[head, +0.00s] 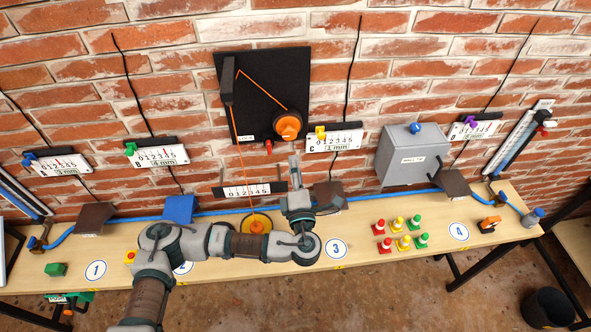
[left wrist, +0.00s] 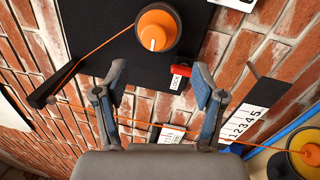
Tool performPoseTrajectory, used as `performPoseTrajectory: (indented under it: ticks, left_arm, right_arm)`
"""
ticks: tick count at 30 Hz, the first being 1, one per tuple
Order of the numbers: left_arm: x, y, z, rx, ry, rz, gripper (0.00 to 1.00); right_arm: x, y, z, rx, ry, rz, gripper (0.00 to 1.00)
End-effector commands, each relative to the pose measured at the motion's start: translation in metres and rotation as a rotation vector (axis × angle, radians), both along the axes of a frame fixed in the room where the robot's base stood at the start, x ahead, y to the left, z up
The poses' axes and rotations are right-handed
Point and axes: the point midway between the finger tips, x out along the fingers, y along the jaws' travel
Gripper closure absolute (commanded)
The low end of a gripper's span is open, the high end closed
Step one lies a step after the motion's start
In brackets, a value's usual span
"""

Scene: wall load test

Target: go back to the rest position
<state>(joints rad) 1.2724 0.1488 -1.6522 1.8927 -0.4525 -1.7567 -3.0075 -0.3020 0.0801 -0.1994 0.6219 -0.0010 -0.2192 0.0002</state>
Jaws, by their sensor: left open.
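My left gripper (head: 294,168) is raised in front of the wall, just below the black panel (head: 255,75). In the left wrist view its two fingers (left wrist: 160,90) stand wide apart with nothing between them. The panel's orange knob (head: 288,125) is above the gripper, and it also shows in the left wrist view (left wrist: 157,30), beyond the fingertips and apart from them. A red lock tag (left wrist: 181,70) hangs near the right finger in that view. An orange cord (head: 233,130) runs from the panel down to a yellow disc (head: 256,224) on the bench. My right gripper is not in view.
The bench (head: 360,262) runs along the brick wall. Red, yellow and green cones (head: 402,236) stand right of centre. A grey box (head: 413,155) and scale C (head: 335,138) are on the wall. A blue hose (head: 350,197) runs along the bench's back. A black bin (head: 548,308) stands on the floor.

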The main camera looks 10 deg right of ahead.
Motion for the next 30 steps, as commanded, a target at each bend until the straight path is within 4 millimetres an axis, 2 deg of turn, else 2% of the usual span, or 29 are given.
performPoseTrajectory:
  ticks: [14,17,20,23,26,30]
  left_arm:
    - [-0.001,0.0,0.0,-0.001,0.0,0.0,0.3]
    - [-0.004,-0.001,-0.006,-0.057,0.029,-0.009,0.3]
    - [-0.014,-0.002,-0.028,-0.269,0.134,-0.027,0.3]
    - [-0.031,-0.001,-0.062,-0.66,0.306,-0.014,0.3]
    - [-0.05,0.009,-0.098,-1.145,0.478,0.083,0.3]
    - [-0.077,0.037,-0.149,-1.816,0.608,0.361,0.3]
  right_arm:
    - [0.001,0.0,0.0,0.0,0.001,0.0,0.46]
    - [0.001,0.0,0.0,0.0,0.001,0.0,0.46]
    - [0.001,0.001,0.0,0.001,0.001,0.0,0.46]
    - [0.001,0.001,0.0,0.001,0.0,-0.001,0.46]
    - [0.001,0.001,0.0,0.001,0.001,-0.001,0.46]
    - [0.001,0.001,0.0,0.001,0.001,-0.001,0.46]
